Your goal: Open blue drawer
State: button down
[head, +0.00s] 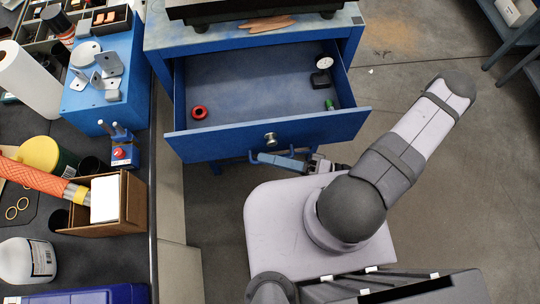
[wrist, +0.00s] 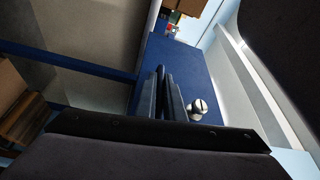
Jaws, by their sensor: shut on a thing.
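The blue drawer (head: 286,137) is pulled out of the blue bench, and its inside is in view from above. A round metal knob (head: 270,139) sits on its front; it also shows in the wrist view (wrist: 198,108). My gripper (head: 285,160) is low at the drawer front, just below the knob. In the wrist view my fingers (wrist: 165,95) are beside the knob, not around it, and close on a dark blue piece at the drawer front. Which part they hold is partly hidden.
In the drawer lie a red ring (head: 199,112), a black block (head: 320,80), a white disc (head: 325,63) and a small green item (head: 329,104). A cluttered dark bench (head: 105,262) stands at left. The floor (head: 430,190) at right is clear.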

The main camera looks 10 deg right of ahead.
jog(key=c, duration=1.9)
grip_release()
jog(key=shift+o, duration=0.2)
jog(key=shift+d, duration=0.15)
jog(key=v, duration=0.7)
